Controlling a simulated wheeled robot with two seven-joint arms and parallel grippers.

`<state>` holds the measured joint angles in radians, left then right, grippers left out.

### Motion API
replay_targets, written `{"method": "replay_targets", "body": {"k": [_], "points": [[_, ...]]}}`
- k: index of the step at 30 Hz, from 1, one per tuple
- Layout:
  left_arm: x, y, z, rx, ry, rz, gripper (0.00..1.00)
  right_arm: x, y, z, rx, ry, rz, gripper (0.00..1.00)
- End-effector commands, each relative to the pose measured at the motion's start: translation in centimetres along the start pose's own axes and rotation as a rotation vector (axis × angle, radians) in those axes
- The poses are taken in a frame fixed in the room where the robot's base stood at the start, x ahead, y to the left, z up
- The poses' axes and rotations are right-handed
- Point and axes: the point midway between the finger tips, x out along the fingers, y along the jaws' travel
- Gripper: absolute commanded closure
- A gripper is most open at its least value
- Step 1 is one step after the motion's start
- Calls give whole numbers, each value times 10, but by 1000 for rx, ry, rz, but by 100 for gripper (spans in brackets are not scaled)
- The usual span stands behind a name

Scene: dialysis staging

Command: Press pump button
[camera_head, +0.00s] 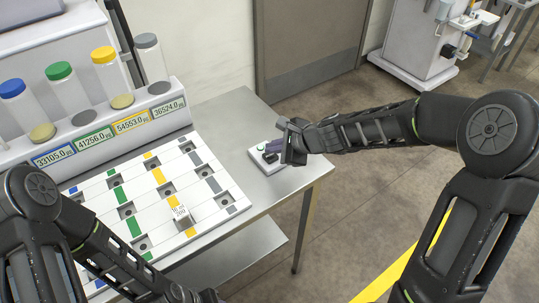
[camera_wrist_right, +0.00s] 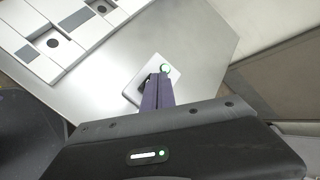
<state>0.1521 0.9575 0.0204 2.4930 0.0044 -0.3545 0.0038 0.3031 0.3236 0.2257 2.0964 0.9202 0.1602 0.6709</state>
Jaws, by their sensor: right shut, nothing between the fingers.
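A small white control box (camera_head: 257,158) sits on the grey table near its right edge. It carries a green-ringed round button (camera_head: 262,147) and a black part (camera_head: 270,158). In the right wrist view the box (camera_wrist_right: 133,92) shows with the ringed button (camera_wrist_right: 164,68) just beyond the fingertips. My right gripper (camera_head: 272,146) is shut and empty, its purple fingers (camera_wrist_right: 157,93) over the box close to the button. I cannot tell whether they touch it. My left arm comes in at lower left; its gripper is out of view.
The table's right edge is close to the box.

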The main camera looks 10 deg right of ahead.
Motion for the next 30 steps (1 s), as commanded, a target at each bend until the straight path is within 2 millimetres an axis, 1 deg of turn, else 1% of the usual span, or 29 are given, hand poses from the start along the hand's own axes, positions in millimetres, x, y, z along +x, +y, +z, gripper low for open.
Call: {"method": "replay_targets", "body": {"k": [30], "points": [[9,-3,0,0,0,0,64,6,5,-5,0,0,0,100]]}}
